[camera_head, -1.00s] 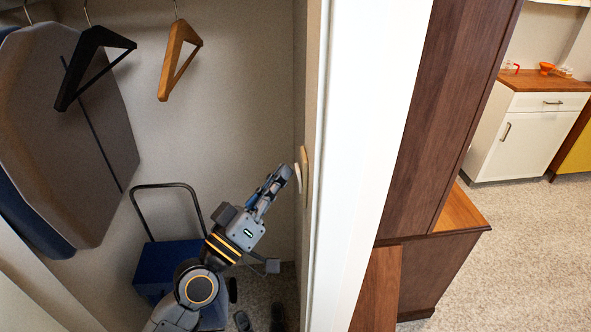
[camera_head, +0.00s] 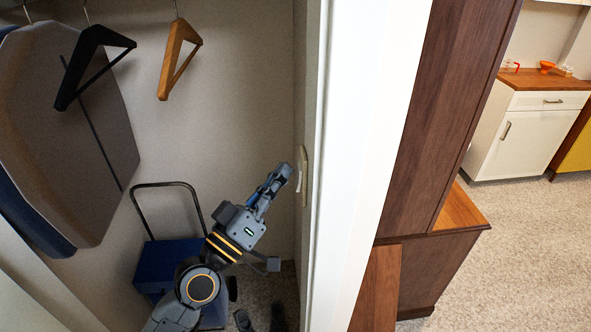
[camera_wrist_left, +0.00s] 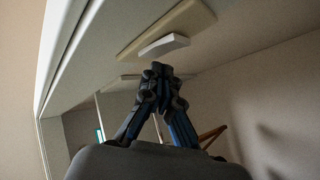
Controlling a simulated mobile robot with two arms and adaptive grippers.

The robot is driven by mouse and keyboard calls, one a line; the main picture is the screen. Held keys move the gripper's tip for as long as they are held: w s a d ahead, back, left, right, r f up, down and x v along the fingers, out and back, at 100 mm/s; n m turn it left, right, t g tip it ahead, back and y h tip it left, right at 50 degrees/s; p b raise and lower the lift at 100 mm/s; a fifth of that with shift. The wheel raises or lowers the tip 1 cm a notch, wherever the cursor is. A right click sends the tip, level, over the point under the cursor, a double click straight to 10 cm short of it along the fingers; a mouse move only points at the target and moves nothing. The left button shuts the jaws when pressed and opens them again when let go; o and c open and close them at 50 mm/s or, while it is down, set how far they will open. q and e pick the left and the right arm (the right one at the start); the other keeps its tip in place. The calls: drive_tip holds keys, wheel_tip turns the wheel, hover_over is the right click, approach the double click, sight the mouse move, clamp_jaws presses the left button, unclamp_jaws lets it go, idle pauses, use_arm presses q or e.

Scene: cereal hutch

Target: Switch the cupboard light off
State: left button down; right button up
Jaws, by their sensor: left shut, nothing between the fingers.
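The light switch is a pale beige plate (camera_head: 305,166) with a white rocker (camera_head: 299,178) on the cupboard's right inner side wall. The left wrist view shows the plate (camera_wrist_left: 172,25) and the rocker (camera_wrist_left: 164,45) just beyond my fingertips. My left gripper (camera_head: 284,172) is shut and empty, pointing up and right at the rocker. In the left wrist view its fingertips (camera_wrist_left: 160,69) are very close to the rocker; I cannot tell whether they touch. No lamp shows. My right gripper is not in view.
Black (camera_head: 88,62) and wooden (camera_head: 175,60) hangers hang in the cupboard beside a grey padded board (camera_head: 75,130). A blue trolley (camera_head: 160,262) and dark shoes (camera_head: 243,321) are on the floor. A white door frame edge (camera_head: 365,150) stands right of the switch.

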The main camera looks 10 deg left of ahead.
use_arm(q)
drive_tip(key=shift+s+a, duration=0.2)
drive_tip(key=shift+a, duration=0.35)
drive_tip(key=shift+f, duration=0.1)
drive_tip(key=shift+s+a+f+b, duration=0.1)
drive_tip(key=shift+s+a+b, duration=0.1)
drive_tip(key=shift+a+b, duration=0.5)
drive_tip(key=shift+s+a+f+b, duration=0.1)
drive_tip(key=shift+s+a+b, duration=0.2)
drive_tip(key=shift+a, duration=0.55)
drive_tip(key=shift+s+a+f+b, duration=0.1)
drive_tip(key=shift+s+a+b, duration=0.05)
drive_tip(key=shift+a+b, duration=0.55)
drive_tip(key=shift+a, duration=0.1)
